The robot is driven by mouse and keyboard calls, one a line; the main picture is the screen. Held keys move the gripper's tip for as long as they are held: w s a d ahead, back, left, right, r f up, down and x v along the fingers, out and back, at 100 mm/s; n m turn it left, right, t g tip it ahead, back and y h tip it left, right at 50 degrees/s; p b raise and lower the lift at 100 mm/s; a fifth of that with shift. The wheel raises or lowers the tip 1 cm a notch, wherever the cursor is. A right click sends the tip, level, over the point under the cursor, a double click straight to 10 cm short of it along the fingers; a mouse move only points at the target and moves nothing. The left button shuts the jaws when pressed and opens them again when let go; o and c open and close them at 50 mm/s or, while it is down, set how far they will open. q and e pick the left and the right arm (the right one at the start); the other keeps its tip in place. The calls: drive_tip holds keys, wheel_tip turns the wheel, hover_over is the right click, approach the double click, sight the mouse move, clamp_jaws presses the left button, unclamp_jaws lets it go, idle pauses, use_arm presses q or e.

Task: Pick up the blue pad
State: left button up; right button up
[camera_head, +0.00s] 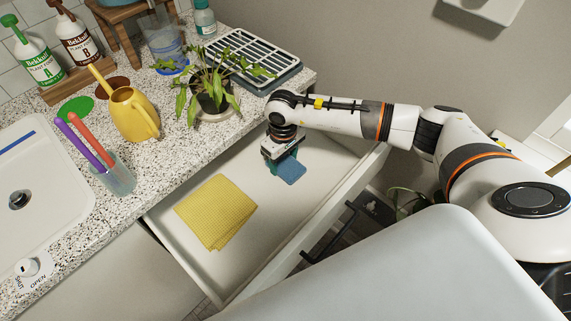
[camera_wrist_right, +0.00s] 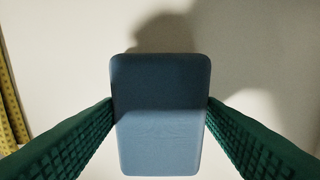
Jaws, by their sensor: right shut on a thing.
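The blue pad (camera_head: 291,170) is a small rounded rectangle at my right gripper (camera_head: 283,161), over the open drawer (camera_head: 190,245). In the right wrist view the pad (camera_wrist_right: 161,115) sits between the two green ribbed fingers of the gripper (camera_wrist_right: 161,118), which touch its left and right edges. The gripper is shut on the pad. A shadow falls on the pale drawer floor behind it; how high the pad is above the floor I cannot tell. My left gripper is not in view.
A folded yellow cloth (camera_head: 216,211) lies in the drawer to the left. Above on the speckled counter stand a potted plant (camera_head: 213,90), a yellow watering can (camera_head: 133,113) and a grey rack (camera_head: 254,58). The drawer's front wall (camera_head: 320,222) is near the arm.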

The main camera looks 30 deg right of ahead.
sight(284, 162)
wheel_tip(284, 162, up, 10)
drive_tip(key=b, duration=0.1)
idle(0.4)
